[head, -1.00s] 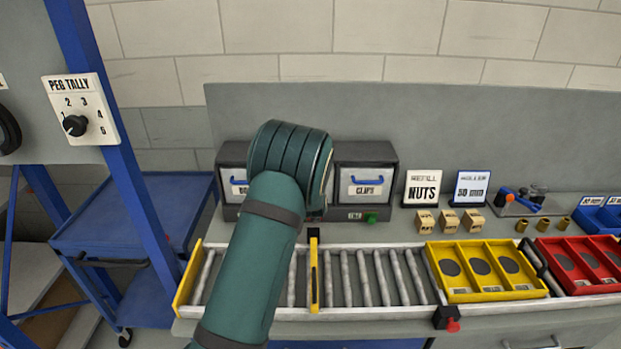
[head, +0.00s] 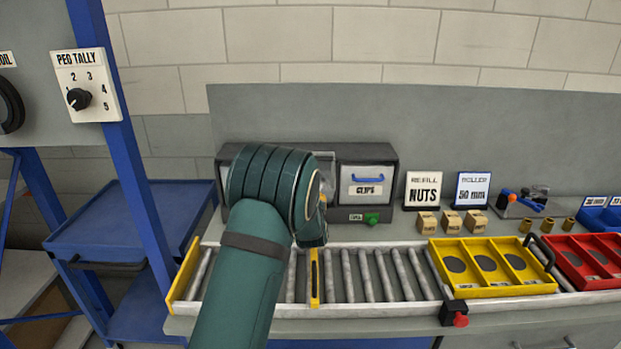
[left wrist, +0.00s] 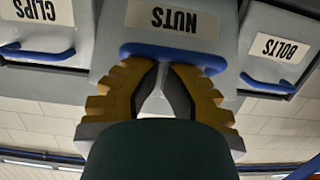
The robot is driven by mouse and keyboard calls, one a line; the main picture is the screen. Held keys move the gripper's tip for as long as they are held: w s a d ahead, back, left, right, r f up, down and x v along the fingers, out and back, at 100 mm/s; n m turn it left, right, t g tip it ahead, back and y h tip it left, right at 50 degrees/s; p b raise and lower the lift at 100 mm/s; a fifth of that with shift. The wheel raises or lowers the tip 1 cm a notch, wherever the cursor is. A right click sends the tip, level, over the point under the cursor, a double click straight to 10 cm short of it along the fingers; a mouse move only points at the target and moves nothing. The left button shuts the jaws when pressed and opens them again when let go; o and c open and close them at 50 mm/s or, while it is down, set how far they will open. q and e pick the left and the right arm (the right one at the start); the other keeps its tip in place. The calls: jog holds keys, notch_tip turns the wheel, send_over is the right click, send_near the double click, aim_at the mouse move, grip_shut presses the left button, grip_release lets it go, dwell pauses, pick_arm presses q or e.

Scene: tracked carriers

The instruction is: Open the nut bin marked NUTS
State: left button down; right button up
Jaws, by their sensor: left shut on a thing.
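The nut bin marked NUTS (left wrist: 180,18) fills the top middle of the left wrist view, where everything appears upside down. Its front stands out nearer than the fronts beside it, so it looks drawn out somewhat. My left gripper (left wrist: 168,64) is shut on the bin's blue handle (left wrist: 208,64). In the head view my left arm hides nearly all of this bin and most of the gripper. How far the bin is open and what it holds cannot be seen. My right gripper is in neither view.
The CLIPS bin (head: 367,181) and the BOLTS bin (left wrist: 284,45) flank it, both looking shut. A roller conveyor (head: 375,275) with a yellow bar (head: 314,280) runs in front. Yellow (head: 490,283) and red trays stand at right. A NUTS sign (head: 424,190) stands behind small boxes.

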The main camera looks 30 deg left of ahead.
pick_arm(q)
jog(key=shift+f, duration=0.1)
dwell(0.4)
notch_tip(320, 180, up, 10)
dwell(0.5)
